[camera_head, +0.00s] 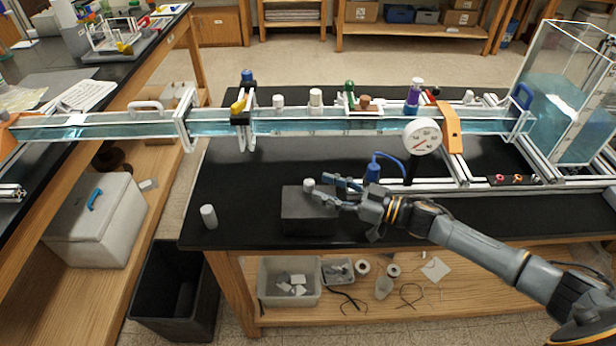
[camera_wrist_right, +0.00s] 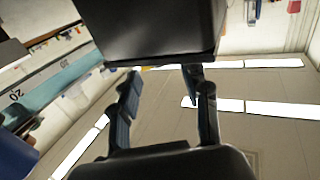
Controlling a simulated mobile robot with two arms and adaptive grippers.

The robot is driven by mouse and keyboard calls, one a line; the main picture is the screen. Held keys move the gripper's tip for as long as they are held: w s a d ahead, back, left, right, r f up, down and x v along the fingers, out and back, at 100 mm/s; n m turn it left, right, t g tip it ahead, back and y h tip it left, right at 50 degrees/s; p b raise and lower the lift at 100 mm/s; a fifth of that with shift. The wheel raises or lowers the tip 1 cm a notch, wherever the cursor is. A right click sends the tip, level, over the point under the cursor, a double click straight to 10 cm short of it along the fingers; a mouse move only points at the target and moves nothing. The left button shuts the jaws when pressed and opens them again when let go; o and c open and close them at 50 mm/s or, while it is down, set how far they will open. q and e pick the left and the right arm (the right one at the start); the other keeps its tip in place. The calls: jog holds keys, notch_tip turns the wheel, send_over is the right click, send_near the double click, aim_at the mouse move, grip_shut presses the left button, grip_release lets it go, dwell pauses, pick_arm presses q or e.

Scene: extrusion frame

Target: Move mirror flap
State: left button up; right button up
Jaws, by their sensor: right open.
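I cannot clearly pick out a mirror flap in either view. A dark box (camera_head: 308,213) stands on the black bench top near its front edge, with a small grey-white knob or cylinder (camera_head: 309,185) at its top. My right gripper (camera_head: 326,188) is at the upper right of this box, its fingers pointing left. In the right wrist view the gripper (camera_wrist_right: 160,80) is open with nothing seen between its fingers. A dark block (camera_wrist_right: 150,28), which looks like the same box, lies just beyond the fingertips. Whether they touch it is unclear. My left gripper is not in view.
A white cylinder (camera_head: 209,217) stands at the left bench edge.

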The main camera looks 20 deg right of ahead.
aim_at(309, 182)
jog(key=x, duration=0.4)
jog(key=shift+a+r+p, duration=0.1)
jog(key=shift+p, duration=0.3)
jog(key=shift+w+a, duration=0.15)
jog(key=shift+w, duration=0.05)
jog(key=shift+w+a, duration=0.2)
jog(key=c, duration=0.9)
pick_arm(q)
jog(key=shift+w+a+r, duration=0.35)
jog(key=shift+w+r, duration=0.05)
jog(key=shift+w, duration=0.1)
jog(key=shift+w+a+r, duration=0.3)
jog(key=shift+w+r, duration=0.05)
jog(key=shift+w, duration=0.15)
pick_arm(e)
grip_shut()
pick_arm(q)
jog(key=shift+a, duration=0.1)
